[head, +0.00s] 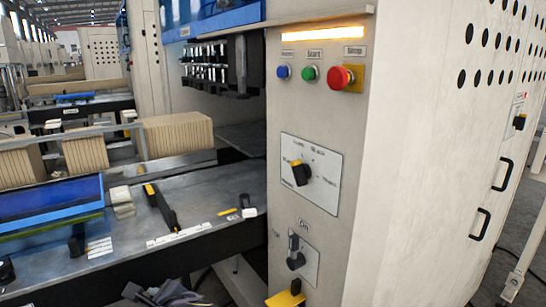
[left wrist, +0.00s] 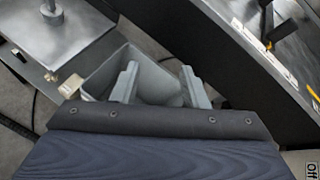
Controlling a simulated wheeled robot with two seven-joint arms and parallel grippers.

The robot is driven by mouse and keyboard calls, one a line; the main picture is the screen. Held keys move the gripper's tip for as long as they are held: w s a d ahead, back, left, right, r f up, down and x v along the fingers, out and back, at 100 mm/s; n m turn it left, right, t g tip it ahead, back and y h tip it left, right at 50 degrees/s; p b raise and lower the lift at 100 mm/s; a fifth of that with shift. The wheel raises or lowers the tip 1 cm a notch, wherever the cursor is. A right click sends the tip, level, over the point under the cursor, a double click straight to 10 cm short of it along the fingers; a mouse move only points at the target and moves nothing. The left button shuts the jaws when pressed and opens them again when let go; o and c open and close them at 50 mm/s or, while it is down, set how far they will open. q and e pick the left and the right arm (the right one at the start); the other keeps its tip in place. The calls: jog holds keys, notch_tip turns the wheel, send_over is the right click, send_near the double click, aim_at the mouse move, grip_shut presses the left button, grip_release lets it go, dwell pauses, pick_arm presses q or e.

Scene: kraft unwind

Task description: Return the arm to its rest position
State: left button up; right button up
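My left gripper (left wrist: 159,84) shows in the left wrist view with its two grey fingers apart and nothing between them. Below the fingers is the dark blue, ribbed body of my own wrist. A grey open bin (left wrist: 104,67) lies beyond the fingers, apparently below them. In the head view a dark grey shape (head: 165,293) cuts into the bottom edge; I cannot tell whether it is part of my arm. My right gripper is in neither view.
A pale machine cabinet (head: 395,150) stands close on the right, with a red button (head: 340,77), a green button (head: 309,73), a black rotary switch (head: 301,173) and a lower switch (head: 295,252). A metal worktable (head: 205,185) with stacked brown board (head: 175,134) extends left.

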pick_arm(q)
jog(key=s+a+f+n+g+h, duration=0.1)
jog(key=s+f+n+g+h, duration=0.25)
jog(key=s+n, duration=0.35)
jog(key=s+a+f+n+g+h, duration=0.1)
jog(key=s+f+n+g+h, duration=0.15)
jog(key=s+n+h, duration=0.4)
jog(key=s+d+r+n+t+h, duration=0.3)
jog(key=s+d+n, duration=0.4)
jog(key=n, duration=0.2)
jog(key=shift+s+r+t+h, duration=0.15)
jog(key=shift+r+t+h, duration=0.1)
jog(key=shift+t+h, duration=0.15)
jog(key=shift+d, duration=0.1)
